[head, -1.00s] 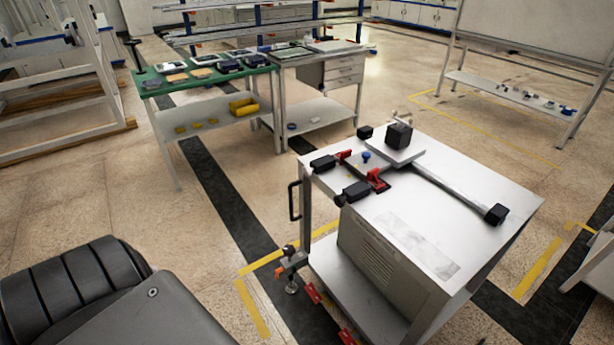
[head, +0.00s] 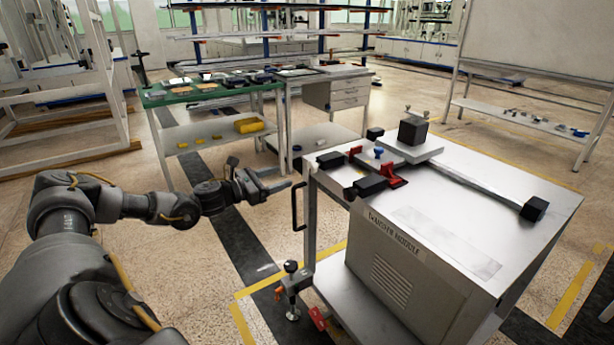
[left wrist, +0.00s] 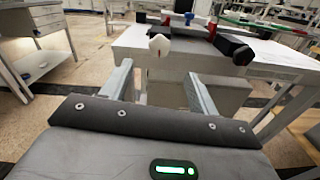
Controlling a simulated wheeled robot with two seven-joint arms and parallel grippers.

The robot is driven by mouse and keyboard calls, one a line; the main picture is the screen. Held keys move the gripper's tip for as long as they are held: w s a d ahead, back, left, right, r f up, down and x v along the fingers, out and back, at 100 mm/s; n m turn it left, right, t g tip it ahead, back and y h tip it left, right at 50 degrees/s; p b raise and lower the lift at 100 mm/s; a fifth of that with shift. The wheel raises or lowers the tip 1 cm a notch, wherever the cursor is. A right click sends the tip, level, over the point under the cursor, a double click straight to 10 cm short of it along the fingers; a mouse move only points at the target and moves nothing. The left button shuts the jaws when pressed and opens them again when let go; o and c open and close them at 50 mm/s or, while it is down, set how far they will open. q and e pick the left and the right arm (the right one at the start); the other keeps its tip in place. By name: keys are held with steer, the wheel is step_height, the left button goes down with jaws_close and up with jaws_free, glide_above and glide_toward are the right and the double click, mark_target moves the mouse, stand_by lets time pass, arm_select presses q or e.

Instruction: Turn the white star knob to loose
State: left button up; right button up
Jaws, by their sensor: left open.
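The white star knob (left wrist: 158,45) shows in the left wrist view as a pale faceted knob in front of a dark part, at the near edge of the cart top. I cannot pick it out for sure in the head view. My left gripper (head: 281,180) reaches from the left toward the cart's near left side, apart from it. In the left wrist view the gripper (left wrist: 157,75) has its two fingers spread with nothing between them, and the knob appears beyond the gap. My right gripper is not in view.
The metal cart (head: 520,220) carries red clamps (head: 393,178), black blocks (head: 370,186), a blue knob (head: 379,152) and a long bar. A black handle (head: 296,206) sticks out on its left. A green-topped bench (head: 180,97) stands behind.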

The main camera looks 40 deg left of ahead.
mark_target(309, 167)
arm_select(q)
steer(key=x, duration=1)
steer(key=shift+w+p, duration=0.4)
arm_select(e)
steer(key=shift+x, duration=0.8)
arm_select(q)
steer(key=c, duration=0.9)
steer(key=shift+a, duration=0.1)
steer(key=shift+c, duration=0.5)
steer(key=shift+o, duration=0.2)
